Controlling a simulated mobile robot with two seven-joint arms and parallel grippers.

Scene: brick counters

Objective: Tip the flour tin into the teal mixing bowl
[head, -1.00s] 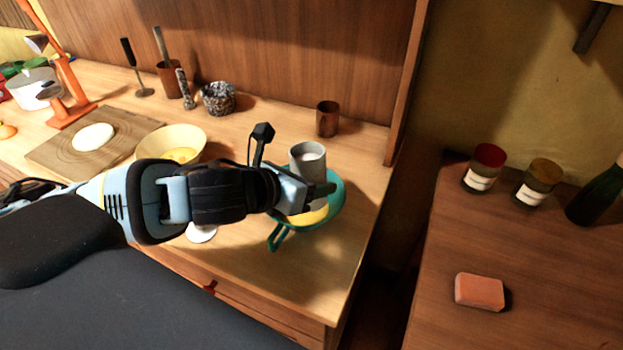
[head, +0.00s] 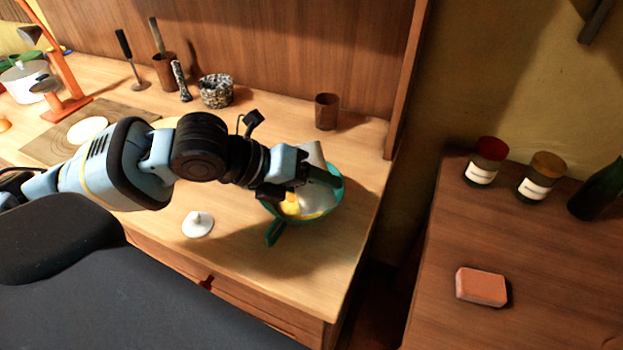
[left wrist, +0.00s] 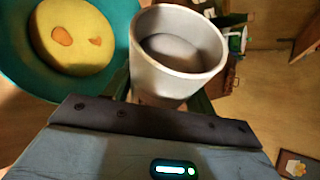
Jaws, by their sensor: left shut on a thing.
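The grey flour tin (head: 312,152) is in my left gripper (head: 302,180), which is shut on it above the teal mixing bowl (head: 336,192). In the head view the tin is tilted and mostly hidden behind the gripper. The left wrist view looks into the tin's open mouth (left wrist: 178,45), with a grey-white surface inside. The bowl (left wrist: 18,70) shows there to the left, holding a yellow mass with brownish patches. In the head view a pale patch lies beside the yellow in the bowl; I cannot tell whether it is flour. My right gripper is out of view.
A brown cup (head: 326,112) and a speckled mortar (head: 216,91) stand behind on the counter. A small white lid-like thing (head: 198,224) lies in front. A yellow bowl is mostly hidden by my arm. Across a gap, another counter holds jars (head: 541,176) and a pink block (head: 481,287).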

